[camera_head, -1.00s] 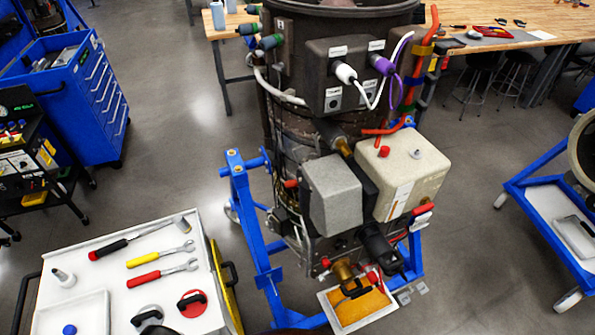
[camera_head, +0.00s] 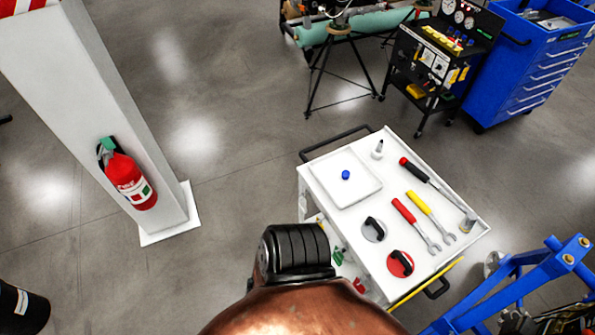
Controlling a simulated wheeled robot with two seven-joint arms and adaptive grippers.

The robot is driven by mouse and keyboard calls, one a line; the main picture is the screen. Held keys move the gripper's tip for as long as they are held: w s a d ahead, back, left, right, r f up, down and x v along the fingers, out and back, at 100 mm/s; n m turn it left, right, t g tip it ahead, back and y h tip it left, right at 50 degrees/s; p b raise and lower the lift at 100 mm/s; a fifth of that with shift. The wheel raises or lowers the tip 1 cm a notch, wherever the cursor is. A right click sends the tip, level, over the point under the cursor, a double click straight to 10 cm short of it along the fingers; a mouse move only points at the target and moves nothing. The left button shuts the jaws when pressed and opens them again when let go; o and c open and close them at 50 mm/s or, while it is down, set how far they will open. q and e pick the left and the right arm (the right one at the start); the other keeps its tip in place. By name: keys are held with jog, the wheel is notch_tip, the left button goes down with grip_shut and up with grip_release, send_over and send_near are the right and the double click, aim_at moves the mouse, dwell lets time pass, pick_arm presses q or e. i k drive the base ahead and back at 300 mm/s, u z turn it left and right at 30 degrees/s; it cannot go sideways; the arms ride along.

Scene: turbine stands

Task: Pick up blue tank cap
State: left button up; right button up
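The blue tank cap (camera_head: 346,174) is a small round blue piece. It lies in a shallow white tray (camera_head: 362,191) on top of a white cart (camera_head: 467,202), right of the middle of the head view. Neither of my grippers shows in the view. A copper-coloured rounded part and a black ribbed part, which look like mine, fill the bottom middle and hide the cart's near lower corner.
On the cart are a grey-white nozzle (camera_head: 378,149), a hammer (camera_head: 440,184), red wrench (camera_head: 416,225), yellow wrench (camera_head: 431,217), grey-disc handle (camera_head: 374,229) and red-disc handle (camera_head: 400,263). A pillar with a fire extinguisher (camera_head: 130,178) stands left. Floor between is clear.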

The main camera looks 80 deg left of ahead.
aim_at(345, 174)
jog(key=u, duration=2.3)
